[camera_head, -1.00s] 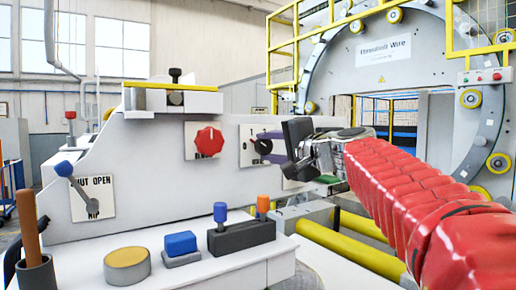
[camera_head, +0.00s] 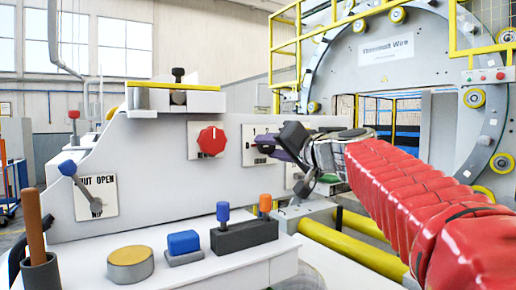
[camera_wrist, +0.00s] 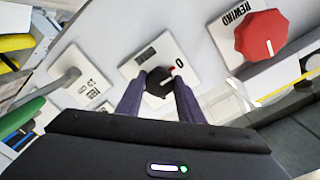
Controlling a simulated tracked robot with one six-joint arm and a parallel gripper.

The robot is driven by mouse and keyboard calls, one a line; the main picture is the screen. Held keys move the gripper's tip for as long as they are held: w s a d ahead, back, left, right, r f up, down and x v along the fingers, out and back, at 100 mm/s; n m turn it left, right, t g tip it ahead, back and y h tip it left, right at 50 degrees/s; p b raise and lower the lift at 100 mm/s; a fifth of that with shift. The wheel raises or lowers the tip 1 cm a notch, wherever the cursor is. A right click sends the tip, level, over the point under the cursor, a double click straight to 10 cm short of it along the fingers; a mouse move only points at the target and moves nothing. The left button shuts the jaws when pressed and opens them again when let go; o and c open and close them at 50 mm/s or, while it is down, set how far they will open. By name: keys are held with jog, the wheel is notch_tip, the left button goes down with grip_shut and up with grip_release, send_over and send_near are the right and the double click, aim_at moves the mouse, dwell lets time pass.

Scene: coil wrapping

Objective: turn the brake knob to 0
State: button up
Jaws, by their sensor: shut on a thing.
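The brake knob (camera_wrist: 159,82) is a small black knob with a red mark, on a white plate (camera_wrist: 140,66) with a 0 printed on it. In the wrist view its red mark points toward the 0. My gripper (camera_wrist: 158,92) is shut on the knob, its two purple fingers on either side. In the head view the gripper (camera_head: 271,151) reaches the knob's plate (camera_head: 249,158) from the right and looks tilted. The fingers hide most of the knob there.
A red knob (camera_head: 211,140) on its own plate sits left of the brake plate; the wrist view reads REWIND beside it. A blue-tipped lever (camera_head: 78,183) stands further left. A grey lever plate (camera_wrist: 78,82) is on the other side. A yellow button (camera_head: 130,264) is on the console below.

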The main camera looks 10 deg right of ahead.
jog(key=shift+w+f, duration=0.1)
jog(key=shift+f, duration=0.2)
jog(key=o, duration=0.8)
jog(key=shift+o, duration=1.3)
jog(key=shift+r, duration=0.15)
jog(key=shift+r, duration=0.1)
jog(key=v, duration=1.4)
jog(key=shift+a, duration=0.1)
